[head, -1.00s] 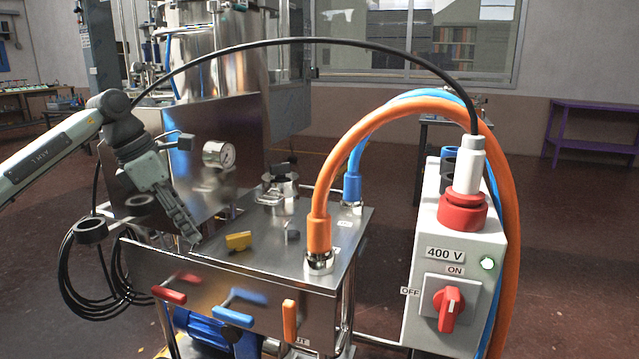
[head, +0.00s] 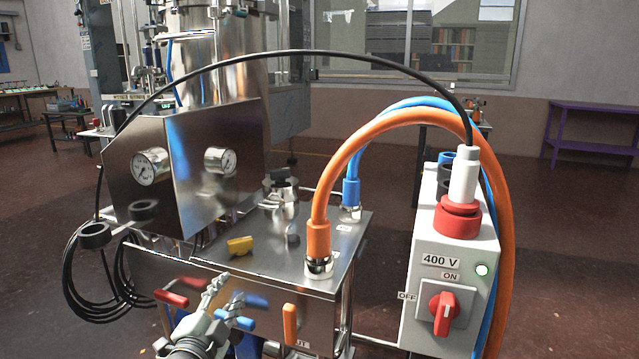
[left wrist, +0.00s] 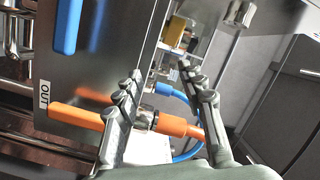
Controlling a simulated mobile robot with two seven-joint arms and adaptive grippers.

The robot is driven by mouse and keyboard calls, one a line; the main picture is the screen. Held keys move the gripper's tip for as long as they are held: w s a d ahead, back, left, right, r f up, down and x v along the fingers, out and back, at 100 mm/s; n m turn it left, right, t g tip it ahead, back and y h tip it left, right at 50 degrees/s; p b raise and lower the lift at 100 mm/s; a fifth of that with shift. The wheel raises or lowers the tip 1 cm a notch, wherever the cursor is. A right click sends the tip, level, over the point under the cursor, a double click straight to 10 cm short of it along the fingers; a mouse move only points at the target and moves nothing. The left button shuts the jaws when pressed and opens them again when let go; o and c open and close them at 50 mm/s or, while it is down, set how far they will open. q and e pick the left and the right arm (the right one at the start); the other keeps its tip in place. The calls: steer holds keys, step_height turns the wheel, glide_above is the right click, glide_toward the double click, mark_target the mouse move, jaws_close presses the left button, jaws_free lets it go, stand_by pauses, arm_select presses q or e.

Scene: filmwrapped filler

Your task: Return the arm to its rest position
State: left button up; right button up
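My left gripper (head: 230,288) is low in the head view, in front of the steel cabinet (head: 250,268) and close to its red and blue handles. In the left wrist view my left gripper (left wrist: 160,72) has its two fingers spread apart with nothing held between them. The orange hose (left wrist: 178,125) and the blue hose (left wrist: 185,95) show beyond the fingers there. I cannot tell whether the gripper touches a handle. Most of my left arm is below the picture. My right gripper is not in view.
A red handle (head: 170,297), a blue handle (head: 235,320) and an orange handle (head: 290,324) stick out from the cabinet front. The 400 V switch box (head: 425,260) stands at the right. A black cable (head: 330,55) arches overhead. A coiled cable (head: 80,290) hangs at the left.

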arm_select(q)
steer(key=s+a+f+n+g+y, duration=0.4)
steer(key=s+f, duration=0.3)
steer(key=f, duration=0.4)
steer(key=s+a+f+n+g, duration=0.1)
steer(key=s+f+n+g, duration=0.1)
steer(key=s+f, duration=0.3)
steer(key=s+a+f+n+g, duration=0.2)
steer(key=s+f+g, duration=0.3)
steer(key=s, duration=0.8)
steer(key=s+a+f+n+g, duration=0.1)
steer(key=s+f+n+g, duration=0.2)
steer(key=s+f, duration=0.3)
steer(key=s, duration=0.3)
steer(key=shift+a+f+n+p, duration=0.2)
steer(key=shift+f+n+p, duration=0.1)
steer(key=shift+p, duration=0.05)
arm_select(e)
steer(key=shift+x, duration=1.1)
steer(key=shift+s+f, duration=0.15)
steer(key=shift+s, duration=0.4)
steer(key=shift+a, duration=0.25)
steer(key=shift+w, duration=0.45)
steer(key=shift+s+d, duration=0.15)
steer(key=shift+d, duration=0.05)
